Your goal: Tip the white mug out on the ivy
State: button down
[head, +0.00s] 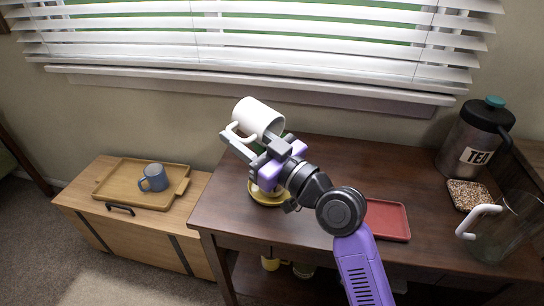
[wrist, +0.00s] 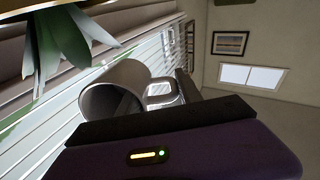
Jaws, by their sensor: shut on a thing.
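My gripper (head: 256,145) is shut on the white mug (head: 258,117) and holds it above the left part of the dark desk. The mug is tilted well over toward its side, with its handle at the left in the head view. In the wrist view the mug (wrist: 118,88) shows its open mouth, and the inside looks shaded; I cannot tell what is in it. Green ivy leaves (wrist: 60,45) show at upper left there, apart from the mug. In the head view my gripper and arm hide most of the plant, above a yellow saucer (head: 253,194).
A red tray (head: 388,220) lies right of my arm. Window blinds (head: 270,50) are behind.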

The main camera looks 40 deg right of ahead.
jog(key=shift+r+p, duration=0.2)
jog(key=shift+p, duration=0.45)
jog(key=p, duration=0.2)
jog(key=shift+w+r+g+p, duration=0.1)
jog(key=shift+r+g+p, duration=0.2)
jog(key=shift+g+p, duration=0.1)
jog(key=g+p, duration=0.1)
jog(key=p, duration=0.5)
jog(key=r+g+p, duration=0.1)
jog(key=g+p, duration=0.1)
jog(key=p, duration=0.3)
jog(key=shift+w+r+p, duration=0.2)
jog(key=shift+w+p, duration=0.15)
jog(key=shift+w, duration=0.05)
jog(key=shift+p, duration=0.4)
jog(key=p, duration=0.2)
jog(key=g+p, duration=0.1)
jog(key=p, duration=0.1)
jog(key=shift+w+f+g+p, duration=0.25)
jog(key=shift+f+g+p, duration=0.05)
jog(key=shift+f, duration=0.05)
jog(key=r+g+p, duration=0.1)
jog(key=g+p, duration=0.1)
jog(key=p, duration=0.5)
jog(key=r+g+p, duration=0.1)
jog(key=g+p, duration=0.1)
jog(key=p, duration=0.5)
jog(key=shift+w+a+g+h, duration=0.1)
jog(key=shift+w+g+h, duration=0.05)
jog(key=shift+g+h, duration=0.2)
